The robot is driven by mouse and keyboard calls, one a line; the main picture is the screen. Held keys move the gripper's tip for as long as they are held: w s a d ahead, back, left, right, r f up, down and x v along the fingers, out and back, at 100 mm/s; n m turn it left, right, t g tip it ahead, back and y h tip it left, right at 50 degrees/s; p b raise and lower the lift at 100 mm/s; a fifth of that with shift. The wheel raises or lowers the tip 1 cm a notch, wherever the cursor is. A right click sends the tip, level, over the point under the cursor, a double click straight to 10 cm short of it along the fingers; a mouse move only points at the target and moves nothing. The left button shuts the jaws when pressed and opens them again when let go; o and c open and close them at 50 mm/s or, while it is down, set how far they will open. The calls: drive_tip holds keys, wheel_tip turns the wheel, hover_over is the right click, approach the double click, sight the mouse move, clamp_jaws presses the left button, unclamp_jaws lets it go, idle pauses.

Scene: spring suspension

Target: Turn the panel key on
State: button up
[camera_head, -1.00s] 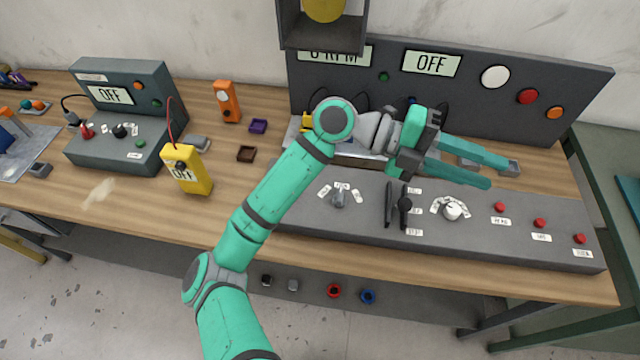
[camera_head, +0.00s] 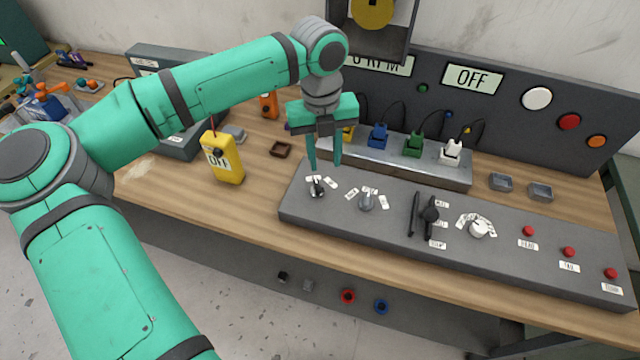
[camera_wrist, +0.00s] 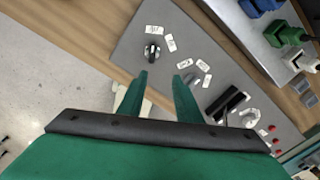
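At the left end of the grey control panel (camera_head: 300,215) is a small black round switch with a light key-like piece (camera_head: 317,188) and white labels beside it. In the wrist view this key switch (camera_wrist: 152,52) lies beyond the fingertips, nearest the left finger. My gripper (camera_head: 324,168) points down just above and behind the switch. In the wrist view the gripper (camera_wrist: 163,77) is open, with nothing between its fingers. The fingers look apart from the switch. The labels are too small to read.
To the right on the panel are a grey knob (camera_head: 367,201), a black lever (camera_head: 430,214), a white dial (camera_head: 478,229) and red buttons. Behind is a metal strip (camera_head: 400,165) with coloured plugs. A yellow meter (camera_head: 222,160) stands to the left. The large display (camera_head: 471,78) reads OFF.

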sight(317, 187)
drive_tip(key=shift+y, duration=0.3)
drive_tip(key=f, duration=0.3)
drive_tip(key=a+f, duration=0.1)
drive_tip(key=f, duration=0.6)
drive_tip(key=shift+w+a, duration=0.15)
drive_tip(key=shift+a, duration=0.15)
drive_tip(key=shift+f, duration=0.2)
drive_tip(key=shift+w, duration=0.1)
